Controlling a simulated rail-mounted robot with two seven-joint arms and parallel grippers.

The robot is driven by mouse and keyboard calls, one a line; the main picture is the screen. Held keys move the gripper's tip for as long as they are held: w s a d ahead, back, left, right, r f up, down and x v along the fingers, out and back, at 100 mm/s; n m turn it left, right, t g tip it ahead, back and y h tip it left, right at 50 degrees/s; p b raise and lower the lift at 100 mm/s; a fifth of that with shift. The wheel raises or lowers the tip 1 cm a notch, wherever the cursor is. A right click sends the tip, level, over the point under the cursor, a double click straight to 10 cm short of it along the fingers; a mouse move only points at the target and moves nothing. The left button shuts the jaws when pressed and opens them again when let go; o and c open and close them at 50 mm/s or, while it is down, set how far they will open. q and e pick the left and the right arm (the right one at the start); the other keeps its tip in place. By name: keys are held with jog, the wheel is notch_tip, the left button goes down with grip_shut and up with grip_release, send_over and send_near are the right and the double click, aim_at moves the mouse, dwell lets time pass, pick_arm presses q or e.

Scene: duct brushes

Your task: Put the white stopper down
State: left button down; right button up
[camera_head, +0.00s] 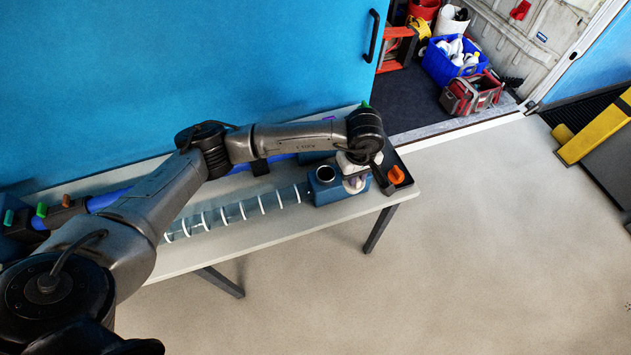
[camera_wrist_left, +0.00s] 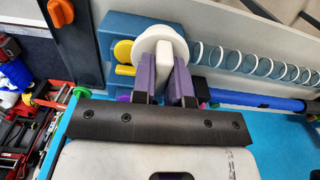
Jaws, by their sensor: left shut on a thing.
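The white stopper (camera_wrist_left: 160,46) has a round disc and a flat tab. My left gripper (camera_wrist_left: 164,70) is shut on the tab, with a purple-padded finger on each side. In the wrist view the disc overlaps the blue block (camera_wrist_left: 118,24); I cannot tell whether it touches it. In the head view my left gripper (camera_head: 356,178) is at the right part of the blue block (camera_head: 325,193), beside its open round hole. The stopper is mostly hidden there by the gripper. My right gripper is not in view.
A clear tube with white rings (camera_head: 233,210) runs left from the block along the grey table (camera_head: 262,232). An orange knob (camera_head: 396,174) stands on a dark tray at the table's right end. A blue rod (camera_wrist_left: 250,101) lies behind the tube. A blue wall bounds the back.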

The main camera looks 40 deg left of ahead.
pick_arm(q)
jog(key=a+f, duration=0.2)
jog(key=a, duration=0.2)
jog(key=w+a+f+p, duration=0.1)
jog(key=a+f, duration=0.2)
jog(key=w+a+f+p, duration=0.1)
jog(key=a+f, duration=0.1)
jog(key=a, duration=0.2)
jog(key=shift+w+a+f, duration=0.2)
jog(key=shift+w+a, duration=0.05)
jog(key=shift+a, duration=0.05)
jog(key=shift+f+p, duration=0.35)
jog(key=shift+f, duration=1.25)
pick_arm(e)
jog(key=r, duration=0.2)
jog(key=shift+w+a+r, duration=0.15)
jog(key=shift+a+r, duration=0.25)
pick_arm(q)
jog(key=shift+f, duration=0.1)
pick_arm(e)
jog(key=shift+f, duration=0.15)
